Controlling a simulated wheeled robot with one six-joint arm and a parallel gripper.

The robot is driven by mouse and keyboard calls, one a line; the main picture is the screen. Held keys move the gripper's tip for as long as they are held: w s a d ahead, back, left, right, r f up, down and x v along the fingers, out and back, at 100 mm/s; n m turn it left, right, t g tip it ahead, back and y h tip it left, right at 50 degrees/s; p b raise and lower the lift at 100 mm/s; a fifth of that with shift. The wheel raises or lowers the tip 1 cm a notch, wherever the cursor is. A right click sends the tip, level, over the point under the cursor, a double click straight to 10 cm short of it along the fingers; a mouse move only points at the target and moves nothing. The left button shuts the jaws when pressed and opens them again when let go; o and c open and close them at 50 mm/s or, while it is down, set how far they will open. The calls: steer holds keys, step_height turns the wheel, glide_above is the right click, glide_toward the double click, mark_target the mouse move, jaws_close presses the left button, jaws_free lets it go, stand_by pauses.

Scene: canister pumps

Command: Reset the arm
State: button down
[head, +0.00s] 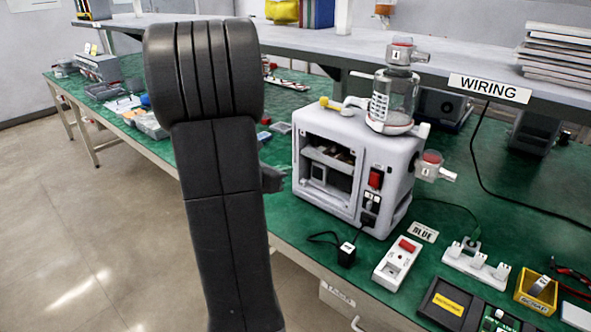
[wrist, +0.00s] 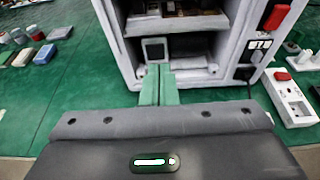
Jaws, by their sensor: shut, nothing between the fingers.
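My gripper (wrist: 158,72) shows in the wrist view with its two green-tinted fingers together and nothing between them. The fingertips point at the open front of the white pump unit (wrist: 115,50); I cannot tell whether they touch it. In the head view my dark arm stands tall left of centre and hides most of the gripper; only a small dark part shows beside the arm, left of the pump unit (head: 335,205). The unit stands upright on the green bench, with a clear canister (head: 397,98) on top and its front compartment open.
A white power strip (head: 397,263) and a small black plug (head: 346,255) lie in front of the unit. A yellow bin (head: 537,290) is at the right. A shelf with a WIRING sign (head: 490,88) overhangs the back. Open floor (head: 90,220) lies left.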

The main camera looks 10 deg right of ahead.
steer(key=shift+v, duration=1)
